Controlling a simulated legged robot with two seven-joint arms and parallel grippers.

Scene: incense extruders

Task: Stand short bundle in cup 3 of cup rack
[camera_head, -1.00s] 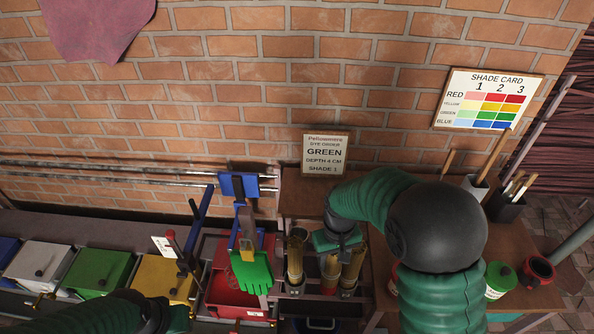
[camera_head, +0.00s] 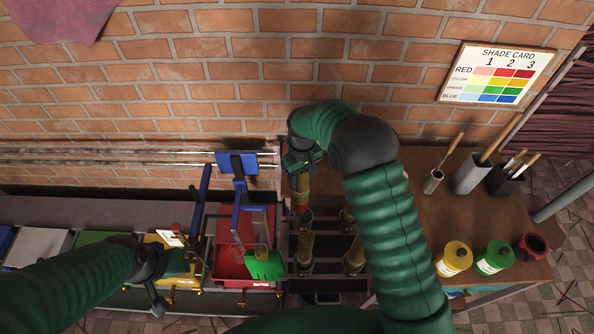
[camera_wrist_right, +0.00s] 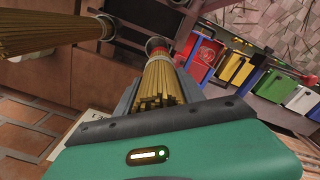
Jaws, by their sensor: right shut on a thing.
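My right gripper (camera_head: 302,161) is shut on a short tan bundle (camera_head: 302,186) that hangs upright with a red lower end. The bundle is over the back left cup (camera_head: 305,218) of the cup rack (camera_head: 328,284); I cannot tell whether its end is inside the rim. In the right wrist view the bundle (camera_wrist_right: 160,84) stands between the jaws, its far end at a ringed rim. Other bundles stand in the front left cup (camera_head: 305,246) and front right cup (camera_head: 353,257); another is partly hidden behind my right arm. My left gripper (camera_head: 172,268) is over the yellow vat, its jaws unclear.
Pots of tools (camera_head: 472,174) and yellow and green jars (camera_head: 494,258) stand on the right bench. A brick wall is close behind.

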